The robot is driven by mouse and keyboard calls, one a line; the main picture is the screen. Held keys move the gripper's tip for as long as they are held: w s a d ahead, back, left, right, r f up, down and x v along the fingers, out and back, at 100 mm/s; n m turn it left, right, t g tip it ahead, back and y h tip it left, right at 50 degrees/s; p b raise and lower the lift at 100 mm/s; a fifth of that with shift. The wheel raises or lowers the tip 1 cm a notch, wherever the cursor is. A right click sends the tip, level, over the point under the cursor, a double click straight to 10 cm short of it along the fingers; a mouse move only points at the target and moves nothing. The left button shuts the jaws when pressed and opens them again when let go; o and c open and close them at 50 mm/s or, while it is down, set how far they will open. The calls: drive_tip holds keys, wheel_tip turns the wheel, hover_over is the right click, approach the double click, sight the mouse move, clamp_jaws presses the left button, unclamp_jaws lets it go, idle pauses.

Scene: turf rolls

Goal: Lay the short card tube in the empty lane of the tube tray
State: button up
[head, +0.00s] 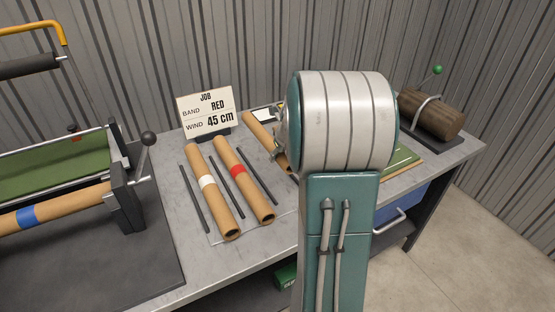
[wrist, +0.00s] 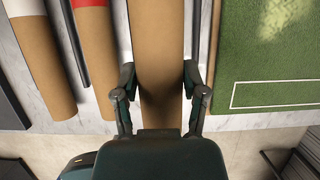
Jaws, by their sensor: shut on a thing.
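The short card tube is a plain brown tube (wrist: 157,40), held between the two fingers of my gripper (wrist: 158,72) in the wrist view. Its near end is hidden behind the gripper body.
A job card (head: 207,110) reading RED, 45 cm stands behind the tray. A winding frame (head: 125,185) with a blue-banded tube is at left. Green turf (wrist: 270,60) lies right of the tube. A brown roll (head: 430,113) on a dark stand is at far right.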

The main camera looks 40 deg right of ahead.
sight(280, 185)
wheel_tip(280, 185, down, 5)
drive_tip(key=shift+r, duration=0.2)
drive_tip(key=shift+a+f, duration=0.1)
drive_tip(key=shift+f, duration=0.25)
drive_tip(key=f, duration=0.1)
drive_tip(key=d+f, duration=0.1)
drive_tip(key=f, duration=0.1)
drive_tip(key=shift+d+f, duration=0.1)
drive_tip(key=shift+d, duration=0.2)
drive_tip(key=shift+f, duration=0.35)
drive_tip(key=shift+a+f, duration=0.5)
drive_tip(key=shift+f, duration=0.15)
drive_tip(key=shift+d+f, duration=0.1)
drive_tip(key=shift+d, duration=0.2)
drive_tip(key=o, duration=1.3)
drive_tip(key=shift+d, duration=0.1)
drive_tip(key=shift+a, duration=0.2)
drive_tip(key=shift+s, duration=0.1)
